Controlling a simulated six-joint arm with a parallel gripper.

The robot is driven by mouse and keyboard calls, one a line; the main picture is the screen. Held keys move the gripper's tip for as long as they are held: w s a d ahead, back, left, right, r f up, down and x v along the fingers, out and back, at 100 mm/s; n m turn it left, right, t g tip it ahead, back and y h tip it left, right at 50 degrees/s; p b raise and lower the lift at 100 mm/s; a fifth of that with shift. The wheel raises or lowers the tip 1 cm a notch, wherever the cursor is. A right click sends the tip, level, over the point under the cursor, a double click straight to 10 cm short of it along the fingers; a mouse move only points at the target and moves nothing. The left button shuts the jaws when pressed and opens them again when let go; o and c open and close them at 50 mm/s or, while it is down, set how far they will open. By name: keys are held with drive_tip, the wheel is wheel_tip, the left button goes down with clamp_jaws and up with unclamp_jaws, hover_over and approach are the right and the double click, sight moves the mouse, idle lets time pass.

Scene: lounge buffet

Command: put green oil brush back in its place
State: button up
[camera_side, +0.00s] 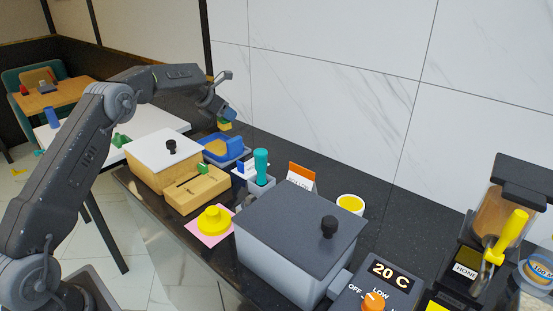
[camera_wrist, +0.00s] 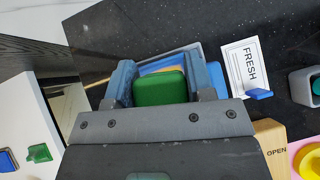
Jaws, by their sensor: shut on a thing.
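My gripper (camera_side: 226,118) is at the far end of the counter, raised above a blue tray (camera_side: 236,154). In the wrist view the gripper (camera_wrist: 163,88) has its jaws closed on the two sides of a green-topped block (camera_wrist: 160,90). The side view shows a small yellow-green part of this block (camera_side: 224,126) under the jaws. I cannot tell whether it is a brush; no handle or bristles show. An upright teal-green handled thing (camera_side: 261,160) stands in a grey holder (camera_side: 262,185), apart from the gripper. The holder also shows in the wrist view (camera_wrist: 300,88).
A wooden box with a white lid (camera_side: 155,148), a lower slotted wooden box (camera_side: 190,199) and a yellow knobbed thing (camera_side: 214,219) stand before the tray. A large grey lidded box (camera_side: 290,250) stands nearer. A FRESH card (camera_wrist: 236,84) is beside the tray. The back counter strip is mostly clear.

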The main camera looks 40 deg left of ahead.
wheel_tip(320, 180, up, 7)
drive_tip(key=shift+r, duration=0.1)
drive_tip(key=w+d+m+g+h, duration=0.1)
drive_tip(key=w+d+m+h, duration=0.1)
drive_tip(key=d, duration=0.9)
drive_tip(key=w+d+m+h, duration=0.1)
drive_tip(key=w+d+m, duration=0.15)
drive_tip(key=d, duration=0.85)
drive_tip(key=s+d+m+g+h, duration=0.2)
drive_tip(key=s+d+m, duration=0.1)
drive_tip(key=d, duration=1.2)
drive_tip(key=s+d+m+g+h, duration=0.2)
drive_tip(key=s+d+m, duration=0.2)
drive_tip(key=d, duration=1.1)
drive_tip(key=d+f, duration=1.1)
drive_tip(key=f, duration=0.1)
drive_tip(key=shift+d, duration=0.35)
drive_tip(key=shift+f, duration=2)
drive_tip(key=shift+f, duration=0.1)
